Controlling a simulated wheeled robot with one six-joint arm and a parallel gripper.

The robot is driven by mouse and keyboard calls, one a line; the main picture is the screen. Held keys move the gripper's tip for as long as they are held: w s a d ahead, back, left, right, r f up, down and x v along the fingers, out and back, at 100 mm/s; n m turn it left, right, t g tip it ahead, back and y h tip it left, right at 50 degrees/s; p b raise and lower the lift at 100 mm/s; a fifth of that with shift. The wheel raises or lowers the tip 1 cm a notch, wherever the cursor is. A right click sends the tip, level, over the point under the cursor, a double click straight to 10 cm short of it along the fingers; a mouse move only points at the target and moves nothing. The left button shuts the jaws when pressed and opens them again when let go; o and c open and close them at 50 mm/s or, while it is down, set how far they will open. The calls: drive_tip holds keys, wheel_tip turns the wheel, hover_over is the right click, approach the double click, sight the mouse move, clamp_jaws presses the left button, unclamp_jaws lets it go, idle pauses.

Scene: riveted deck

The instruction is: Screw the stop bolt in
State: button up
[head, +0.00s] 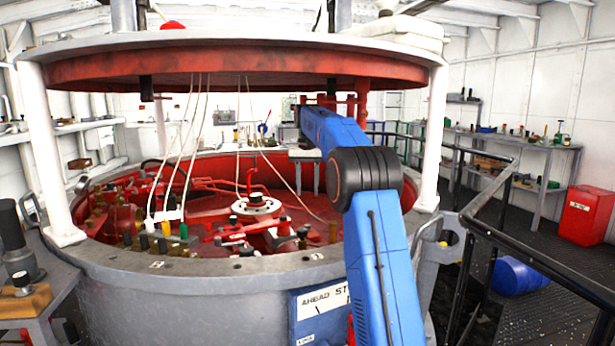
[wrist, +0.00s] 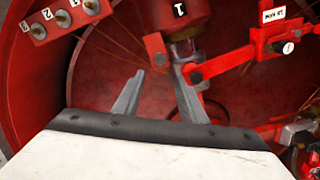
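In the wrist view my gripper (wrist: 160,78) is open, its two grey fingers apart with nothing between them. A red block marked 1 (wrist: 178,12) is just beyond the fingers. A short metal cylinder (wrist: 182,50) shows under it, close to the right fingertip; I cannot tell whether they touch. At the upper left a red plate (wrist: 52,29) holds bolt-like metal pieces (wrist: 62,18) labelled 1, 2 and 3. I cannot tell which piece is the stop bolt. In the head view my blue arm reaches over the drum, and my gripper is hidden.
A red link (wrist: 235,58) with a white label (wrist: 273,15) runs right of the fingers. In the head view a round grey rim (head: 200,271) surrounds red machinery, with a red-edged canopy (head: 230,66) on white posts (head: 48,150) above. A dark railing (head: 485,215) stands right.

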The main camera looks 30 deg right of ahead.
drive_tip(key=shift+r, duration=2.4)
